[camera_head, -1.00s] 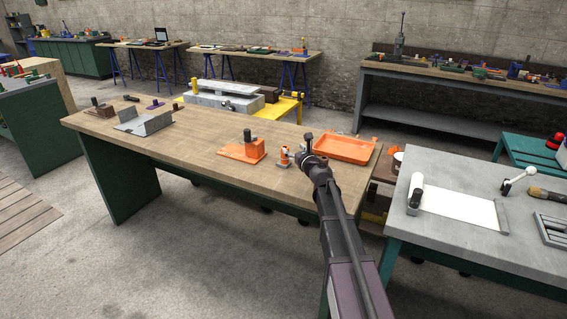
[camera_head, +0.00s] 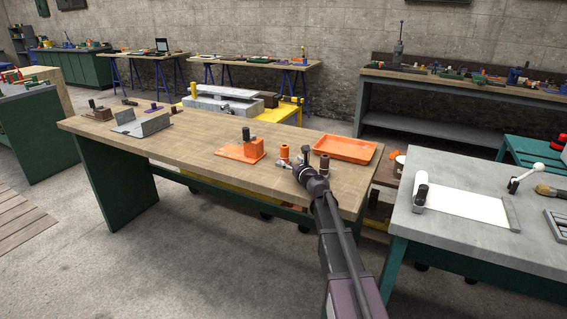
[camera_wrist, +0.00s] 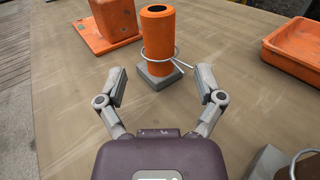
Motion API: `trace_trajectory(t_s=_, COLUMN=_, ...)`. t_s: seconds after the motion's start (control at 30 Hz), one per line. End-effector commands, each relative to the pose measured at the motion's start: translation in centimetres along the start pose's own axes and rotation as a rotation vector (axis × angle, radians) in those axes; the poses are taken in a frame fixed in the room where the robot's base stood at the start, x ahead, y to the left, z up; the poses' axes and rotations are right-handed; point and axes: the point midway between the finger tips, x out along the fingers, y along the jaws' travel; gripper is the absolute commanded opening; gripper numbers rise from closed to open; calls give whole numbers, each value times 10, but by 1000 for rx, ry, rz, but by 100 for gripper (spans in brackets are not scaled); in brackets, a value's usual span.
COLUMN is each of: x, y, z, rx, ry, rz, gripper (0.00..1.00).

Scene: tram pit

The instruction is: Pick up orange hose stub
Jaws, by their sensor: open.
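The orange hose stub (camera_wrist: 157,40) is an upright orange cylinder with a dark hole in its top. It stands on a small grey square base, with a thin metal ring around its lower part. In the head view the stub (camera_head: 284,151) shows small beside my wrist. My gripper (camera_wrist: 162,88) is open in the wrist view, its two fingers spread on the near side of the stub, with nothing between them. In the head view my gripper's fingers are mostly hidden behind my wrist.
An orange block on a plate (camera_head: 246,149) stands left of the stub. An orange tray (camera_head: 346,149) lies to the right. A second small upright piece (camera_head: 324,163) is close to my wrist, partly seen in the wrist view's lower right corner.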

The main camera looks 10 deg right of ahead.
Motion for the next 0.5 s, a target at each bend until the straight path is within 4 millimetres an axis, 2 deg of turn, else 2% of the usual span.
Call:
trace_trajectory(t_s=0.13, x=10, y=0, z=1, rx=0, ry=0, rz=0, gripper=86)
trace_trajectory(t_s=0.5, x=10, y=1, z=1, rx=0, ry=0, rz=1, gripper=86)
